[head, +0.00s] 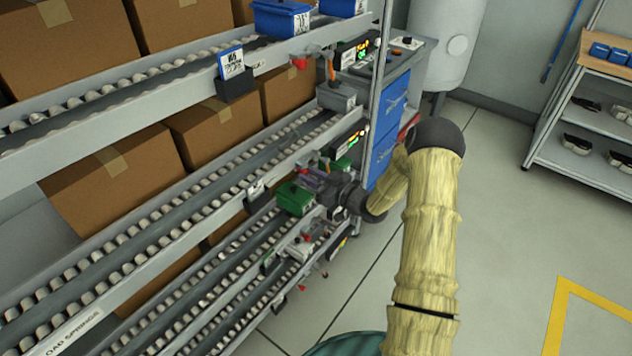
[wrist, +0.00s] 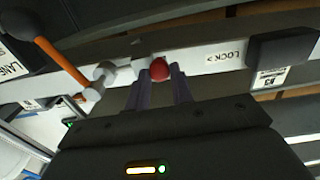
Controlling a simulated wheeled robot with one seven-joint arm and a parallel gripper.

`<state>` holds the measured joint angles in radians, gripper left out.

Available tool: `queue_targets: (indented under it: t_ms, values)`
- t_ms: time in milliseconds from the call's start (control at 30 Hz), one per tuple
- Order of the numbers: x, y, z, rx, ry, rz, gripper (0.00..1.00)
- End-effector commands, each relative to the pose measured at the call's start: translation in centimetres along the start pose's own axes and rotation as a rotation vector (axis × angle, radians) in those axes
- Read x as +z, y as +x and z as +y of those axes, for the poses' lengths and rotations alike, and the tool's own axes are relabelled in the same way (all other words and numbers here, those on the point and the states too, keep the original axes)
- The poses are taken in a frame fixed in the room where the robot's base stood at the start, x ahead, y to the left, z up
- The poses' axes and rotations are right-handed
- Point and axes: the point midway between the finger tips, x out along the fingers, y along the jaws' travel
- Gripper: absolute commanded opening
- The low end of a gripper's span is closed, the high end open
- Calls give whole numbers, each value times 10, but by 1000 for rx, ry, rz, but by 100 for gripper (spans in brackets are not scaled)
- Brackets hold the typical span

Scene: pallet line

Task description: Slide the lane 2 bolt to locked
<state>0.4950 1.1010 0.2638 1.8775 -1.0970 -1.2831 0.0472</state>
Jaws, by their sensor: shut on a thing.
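My gripper (wrist: 160,82) is shut on the red knob (wrist: 159,69) of a bolt, with its two purple-grey fingers on either side of the knob. The bolt's pale rod (wrist: 126,74) runs left of the knob along a white rail. The word LOCK with an arrow pointing right is printed on the rail, right of the knob, with a stretch of bare rail between. In the head view my gripper (head: 311,180) is at the rack's front end, and the bolt there is mostly hidden by it. A lane label (wrist: 12,68) is cut off, so its number cannot be read.
An orange-handled lever (wrist: 62,62) stands left of the bolt. A dark block (wrist: 282,48) sits on the rail beyond LOCK. A green bin (head: 294,198) is close to my gripper. Roller lanes with cartons lie left; the floor at right is open.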

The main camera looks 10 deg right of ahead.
Motion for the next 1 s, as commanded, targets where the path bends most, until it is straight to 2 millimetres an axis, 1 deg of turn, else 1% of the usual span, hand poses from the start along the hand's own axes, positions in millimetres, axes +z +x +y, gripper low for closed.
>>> queue_targets:
  t_ms: [100,400,433,533,867,1000]
  values:
    - [0,6,0,-14,-1,-1,0]
    - [-1,6,3,-9,-2,0,0]
    - [-1,6,3,-9,-3,0,25]
    - [-1,5,3,-9,-3,-1,44]
    - [0,3,3,-10,-1,-2,45]
    - [0,-8,3,-9,-1,-3,45]
